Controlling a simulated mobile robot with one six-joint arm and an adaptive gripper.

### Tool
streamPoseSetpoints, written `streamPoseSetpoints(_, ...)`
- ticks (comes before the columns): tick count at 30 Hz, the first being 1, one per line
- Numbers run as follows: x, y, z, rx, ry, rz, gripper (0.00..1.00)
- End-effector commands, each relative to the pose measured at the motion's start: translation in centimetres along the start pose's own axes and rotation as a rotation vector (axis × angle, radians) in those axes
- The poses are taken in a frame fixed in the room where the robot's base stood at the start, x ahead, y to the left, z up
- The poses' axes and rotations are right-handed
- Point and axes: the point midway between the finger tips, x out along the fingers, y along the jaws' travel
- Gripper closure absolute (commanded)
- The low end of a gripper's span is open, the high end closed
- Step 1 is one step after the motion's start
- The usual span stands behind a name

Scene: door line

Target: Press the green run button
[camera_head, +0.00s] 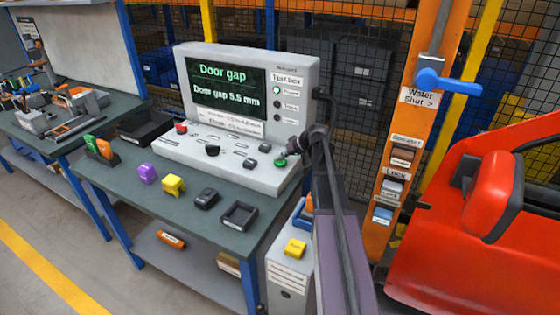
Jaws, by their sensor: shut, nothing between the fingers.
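The test box (310,75) stands on the dark green bench, and its screen reads "Door gap 5.5 mm". A green button (280,162) sits at the right end of its sloped front panel. My gripper (291,152) is shut and empty, with its fingertips right beside the green button in the picture. I cannot tell whether the tips touch the button. The gripper is small and dark here, and my arm hides the area just right of the panel.
A red button (181,128) and a black knob (212,151) are on the same panel. An orange post (390,170) and a red car door (480,240) stand right.

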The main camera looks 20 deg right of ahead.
Motion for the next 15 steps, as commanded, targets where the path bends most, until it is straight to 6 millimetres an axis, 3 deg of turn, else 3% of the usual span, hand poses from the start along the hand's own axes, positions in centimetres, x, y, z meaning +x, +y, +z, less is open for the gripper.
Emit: streamPoseSetpoints(15,-0.92,-0.67,-0.65,0.000,-0.001,0.000,1.00)
